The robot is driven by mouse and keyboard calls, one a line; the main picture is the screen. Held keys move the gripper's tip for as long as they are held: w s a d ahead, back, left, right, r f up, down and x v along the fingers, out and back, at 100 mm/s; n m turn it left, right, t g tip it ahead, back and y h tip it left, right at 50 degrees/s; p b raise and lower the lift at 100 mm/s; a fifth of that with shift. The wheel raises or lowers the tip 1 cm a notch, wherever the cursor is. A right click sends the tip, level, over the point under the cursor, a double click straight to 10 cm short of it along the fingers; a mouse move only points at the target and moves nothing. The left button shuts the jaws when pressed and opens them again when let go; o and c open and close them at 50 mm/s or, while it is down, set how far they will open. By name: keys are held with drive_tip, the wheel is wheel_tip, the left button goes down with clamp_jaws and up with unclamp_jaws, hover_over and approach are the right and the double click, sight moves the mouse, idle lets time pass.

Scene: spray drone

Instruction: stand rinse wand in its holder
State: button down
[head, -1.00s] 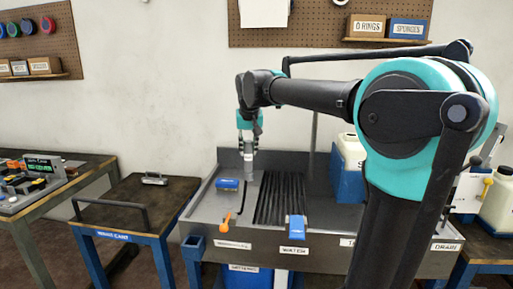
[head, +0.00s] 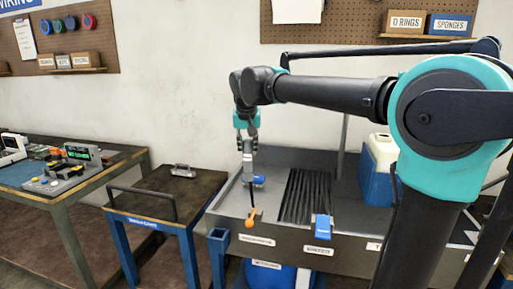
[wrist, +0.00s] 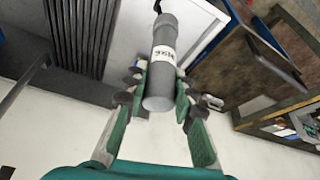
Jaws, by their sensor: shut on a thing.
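My gripper (head: 247,140) is shut on a grey cylindrical wand (head: 247,168), held upright over the left part of the grey sink bench (head: 281,236). In the wrist view, the wand (wrist: 158,88) sits between the two fingers of my gripper (wrist: 160,76), with a white label and a dark end pointing away.
A blue block (head: 258,181) lies behind the wand. A black ribbed mat (head: 299,195) and a blue clip-like piece (head: 322,228) are to the right. A cart (head: 150,204) with a handle stands left.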

drive_tip(key=s+a, duration=0.4)
drive_tip(key=a, duration=0.7)
drive_tip(key=shift+a, duration=0.25)
idle(0.3)
